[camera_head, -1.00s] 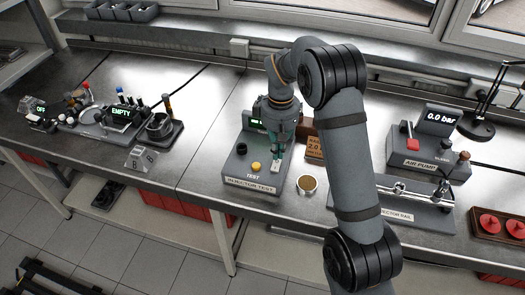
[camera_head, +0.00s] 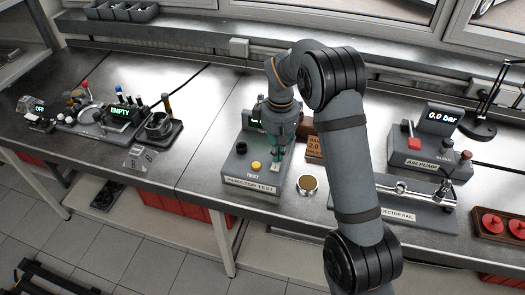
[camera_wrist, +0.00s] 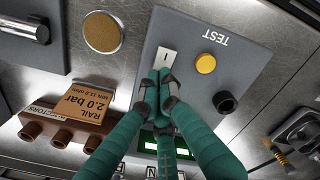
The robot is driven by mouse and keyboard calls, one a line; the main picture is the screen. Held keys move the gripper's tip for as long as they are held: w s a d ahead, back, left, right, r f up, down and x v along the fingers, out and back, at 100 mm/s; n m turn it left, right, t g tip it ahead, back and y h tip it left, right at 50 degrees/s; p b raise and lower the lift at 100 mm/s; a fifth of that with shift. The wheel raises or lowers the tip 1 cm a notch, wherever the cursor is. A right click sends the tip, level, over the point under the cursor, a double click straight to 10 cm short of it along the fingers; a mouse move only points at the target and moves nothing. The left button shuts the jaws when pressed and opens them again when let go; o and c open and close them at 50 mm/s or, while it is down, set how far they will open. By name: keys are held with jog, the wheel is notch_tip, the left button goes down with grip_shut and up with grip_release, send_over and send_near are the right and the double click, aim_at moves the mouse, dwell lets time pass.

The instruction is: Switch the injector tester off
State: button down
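The injector tester (camera_head: 236,178) is a grey box on the bench with a yellow button, a black knob and a TEST label. Its white rocker switch (camera_head: 275,168) is at the panel's right side. In the wrist view the rocker switch (camera_wrist: 167,58) shows an "I" mark near its visible end. My gripper (camera_head: 277,158) is over the tester, pointing down. In the wrist view its teal fingers (camera_wrist: 160,76) are drawn together, empty, with tips at the switch's near end and partly covering it. I cannot tell whether they touch. A lit green display (camera_wrist: 165,150) is partly hidden behind the fingers.
A round tan-topped cup (camera_head: 307,185) stands right of the tester. A brown injector block with a "2.0 bar" card (camera_head: 314,146) is behind it. The injector rail (camera_head: 420,212) and air pump (camera_head: 425,165) lie farther right.

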jog(key=shift+f, duration=0.35)
jog(key=shift+s+r, duration=0.1)
notch_tip(320, 180, up, 7)
jog(key=p, duration=0.5)
jog(key=shift+p, duration=0.4)
jog(key=shift+f, duration=0.2)
